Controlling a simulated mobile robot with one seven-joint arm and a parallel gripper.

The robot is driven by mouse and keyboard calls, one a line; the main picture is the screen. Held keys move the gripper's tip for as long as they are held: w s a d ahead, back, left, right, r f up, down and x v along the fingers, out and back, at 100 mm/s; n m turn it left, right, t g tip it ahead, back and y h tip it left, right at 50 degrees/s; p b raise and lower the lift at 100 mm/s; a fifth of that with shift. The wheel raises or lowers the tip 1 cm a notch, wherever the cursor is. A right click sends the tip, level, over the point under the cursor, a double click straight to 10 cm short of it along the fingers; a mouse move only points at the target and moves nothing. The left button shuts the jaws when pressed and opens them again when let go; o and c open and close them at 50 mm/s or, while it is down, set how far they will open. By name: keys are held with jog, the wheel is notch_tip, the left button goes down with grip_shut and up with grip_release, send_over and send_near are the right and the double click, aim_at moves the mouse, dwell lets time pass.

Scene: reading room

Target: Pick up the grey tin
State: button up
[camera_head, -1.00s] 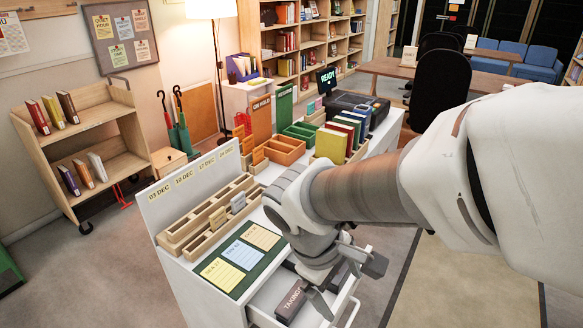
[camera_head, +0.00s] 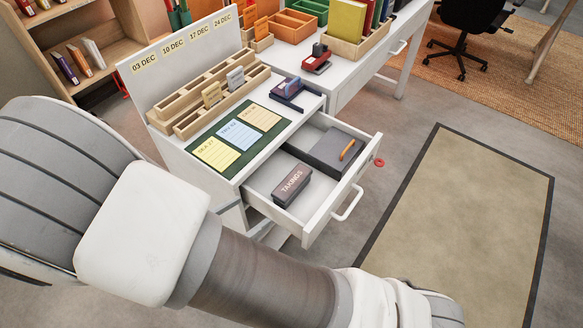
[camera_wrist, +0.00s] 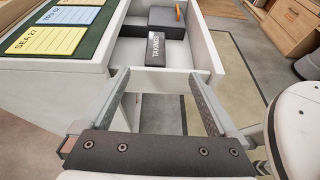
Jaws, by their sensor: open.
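The grey tin (camera_head: 292,186), a dark grey box labelled TAKINGS, lies in the front part of the open white drawer (camera_head: 318,219). The tin also shows in the wrist view (camera_wrist: 155,49), beyond the drawer's near wall. My gripper (camera_wrist: 152,84) is open and empty in the wrist view, with its fingers spread on either side of that wall, short of the tin. In the head view my arm crosses the bottom of the picture and the gripper is out of frame.
A larger dark grey box (camera_head: 330,152) with an orange item on top (camera_head: 347,149) sits at the drawer's back. Open floor and a beige rug (camera_head: 470,220) lie right.

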jog(key=b, duration=0.3)
send_near(292, 182)
jog(key=x, duration=0.2)
jog(key=shift+w+d+f, duration=0.1)
jog(key=shift+w+d, duration=0.05)
jog(key=shift+d, duration=0.2)
jog(key=b+x, duration=0.2)
jog(key=x, duration=0.2)
jog(key=shift+w+a+f, duration=0.1)
jog(key=shift+w+f, duration=0.1)
jog(key=shift+f, duration=0.05)
jog(key=shift+w+d+f, duration=0.1)
jog(key=shift+w+d, duration=0.15)
jog(key=shift+w, duration=0.15)
grip_shut()
